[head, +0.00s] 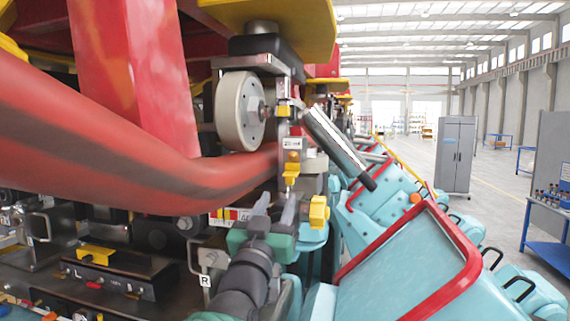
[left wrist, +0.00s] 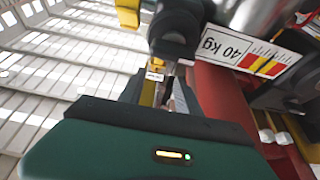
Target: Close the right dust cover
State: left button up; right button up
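My left gripper (head: 277,203) has a green body and grey fingers, and it points up beneath a hanging metal bracket with a yellow tip (head: 291,175). A gap shows between its fingers, and I see nothing held there. In the left wrist view the green gripper body (left wrist: 150,150) fills the bottom, and a narrow yellow strip (left wrist: 148,92) shows beyond it. A white tag marked R (head: 205,280) hangs by a metal bracket left of my arm. I cannot tell for sure which part is the right dust cover. My right gripper is out of view.
A thick red tube (head: 110,150) crosses at left, close to my gripper. A pale wheel (head: 240,110) sits above it. A 40 kg label (left wrist: 228,46) is near the wrist camera.

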aim_at(290, 182)
pick_arm(q)
jog(key=p+x, duration=0.1)
jog(key=x, duration=0.1)
jog(key=p+x, duration=0.1)
jog(key=x, duration=0.2)
jog(key=f+p+x, duration=0.1)
jog(key=x, duration=0.2)
jog(key=shift+w+f+p, duration=0.15)
jog(key=shift+w+p, duration=0.1)
jog(key=shift+p, duration=0.15)
jog(key=shift+d+r, duration=0.15)
jog(key=shift+r, duration=0.05)
jog(key=shift+s+d+r, duration=0.15)
jog(key=shift+s+d, duration=0.15)
jog(key=shift+s, duration=0.1)
jog(key=shift+w, duration=0.15)
jog(key=shift+c, duration=0.2)
jog(key=shift+w+a, duration=0.25)
jog(key=c, duration=0.5)
jog(key=shift+c, duration=1)
jog(key=shift+s+d, duration=0.1)
grip_shut()
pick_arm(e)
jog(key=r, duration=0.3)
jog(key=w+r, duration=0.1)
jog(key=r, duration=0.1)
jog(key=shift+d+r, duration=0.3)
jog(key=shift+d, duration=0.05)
